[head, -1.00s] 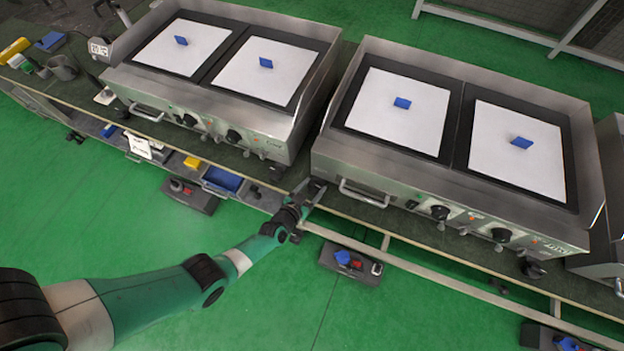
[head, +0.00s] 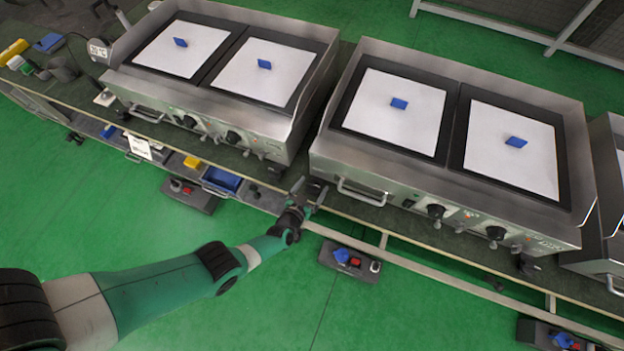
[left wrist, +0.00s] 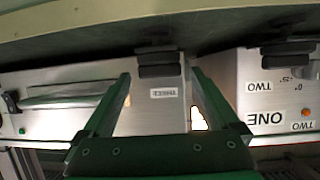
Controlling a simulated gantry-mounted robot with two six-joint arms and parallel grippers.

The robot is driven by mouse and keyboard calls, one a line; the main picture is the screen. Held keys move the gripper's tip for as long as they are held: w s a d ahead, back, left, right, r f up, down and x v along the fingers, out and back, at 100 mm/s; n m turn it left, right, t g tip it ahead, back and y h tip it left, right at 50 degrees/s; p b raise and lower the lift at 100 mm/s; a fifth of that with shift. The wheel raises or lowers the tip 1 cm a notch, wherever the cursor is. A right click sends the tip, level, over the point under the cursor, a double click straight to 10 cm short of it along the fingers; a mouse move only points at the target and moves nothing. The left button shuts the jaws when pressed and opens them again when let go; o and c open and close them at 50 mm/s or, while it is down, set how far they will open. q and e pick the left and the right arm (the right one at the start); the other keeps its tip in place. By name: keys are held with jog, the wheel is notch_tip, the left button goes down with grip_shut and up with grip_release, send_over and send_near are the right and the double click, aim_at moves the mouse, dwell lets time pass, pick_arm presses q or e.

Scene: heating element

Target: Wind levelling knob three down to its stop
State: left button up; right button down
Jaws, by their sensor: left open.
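Levelling knob three (left wrist: 157,65) is a dark ribbed knob under the corner of a steel griddle, beside an upside-down label (left wrist: 164,93) that seems to read THREE. The left wrist view is upside down. My left gripper (head: 311,186) is open and empty at the front left corner of the right-hand griddle (head: 335,160). In the left wrist view its green fingers (left wrist: 161,77) stand either side of the knob's line, with the knob ahead between the tips; contact cannot be told. In the head view I cannot make out this knob. My right gripper is out of view.
The left-hand griddle (head: 200,102) stands close by; another dark knob (left wrist: 287,48) shows near labels reading ONE and TWO. A bar handle (head: 362,193) projects just right of my gripper. A bench rail (head: 420,265) runs below. Control boxes (head: 348,260) lie on the green floor.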

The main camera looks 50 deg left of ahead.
pick_arm(q)
jog(key=p+v, duration=0.8)
jog(key=v, duration=0.3)
jog(key=shift+s+p, duration=0.25)
jog(key=shift+p, duration=0.05)
jog(key=shift+w+r, duration=0.1)
jog(key=shift+r, duration=0.05)
